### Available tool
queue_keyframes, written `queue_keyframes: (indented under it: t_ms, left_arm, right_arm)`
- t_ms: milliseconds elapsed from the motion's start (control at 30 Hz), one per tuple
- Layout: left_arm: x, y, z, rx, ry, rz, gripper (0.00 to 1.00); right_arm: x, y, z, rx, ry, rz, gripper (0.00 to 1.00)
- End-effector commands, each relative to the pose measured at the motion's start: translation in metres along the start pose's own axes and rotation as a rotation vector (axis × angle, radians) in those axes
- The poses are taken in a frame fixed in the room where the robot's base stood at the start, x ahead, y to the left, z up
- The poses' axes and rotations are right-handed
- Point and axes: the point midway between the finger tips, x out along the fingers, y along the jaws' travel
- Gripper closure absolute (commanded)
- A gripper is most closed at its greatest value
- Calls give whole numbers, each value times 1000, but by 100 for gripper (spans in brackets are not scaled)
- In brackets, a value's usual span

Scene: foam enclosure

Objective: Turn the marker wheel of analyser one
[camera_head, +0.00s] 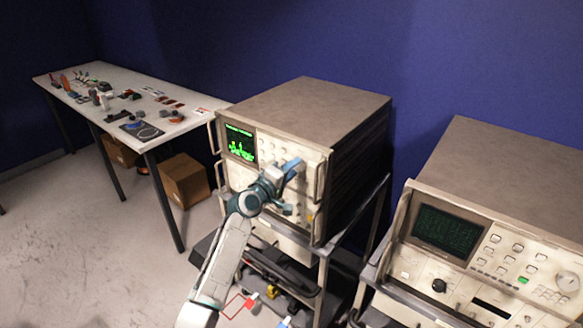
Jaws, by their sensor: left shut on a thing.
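An analyser (310,103) with a lit green screen (240,143) stands on a cart in the middle of the head view. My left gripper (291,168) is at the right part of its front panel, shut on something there. The gripper hides what it holds, so I cannot make out the marker wheel itself. A second analyser (483,232) with a dimmer green screen stands at the right; I cannot read which one is number one. My right gripper is not in view.
A white table (110,78) with several small tools and parts stands at the left back. Cardboard boxes (183,180) lie under it. The cart's lower shelf holds dark items and a red cable (236,304). The grey floor (80,240) at the left is clear.

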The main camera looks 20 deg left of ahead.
Motion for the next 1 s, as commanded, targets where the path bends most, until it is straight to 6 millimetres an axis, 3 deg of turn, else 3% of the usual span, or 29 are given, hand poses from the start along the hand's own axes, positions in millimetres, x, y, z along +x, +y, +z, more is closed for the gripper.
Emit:
queue_keyframes:
  t_ms: [667,700,767,800,1000]
  left_arm:
    - [0,-1,0,-60,0,-1,87]
    - [0,-1,0,-60,0,-1,59]
    - [0,-1,0,-60,0,-1,47]
    - [0,-1,0,-60,0,-1,43]
    - [0,0,0,-60,0,0,43]
  right_arm:
    - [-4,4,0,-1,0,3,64]
    - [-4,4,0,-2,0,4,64]
    - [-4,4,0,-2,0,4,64]
    - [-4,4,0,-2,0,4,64]
    - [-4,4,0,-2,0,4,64]
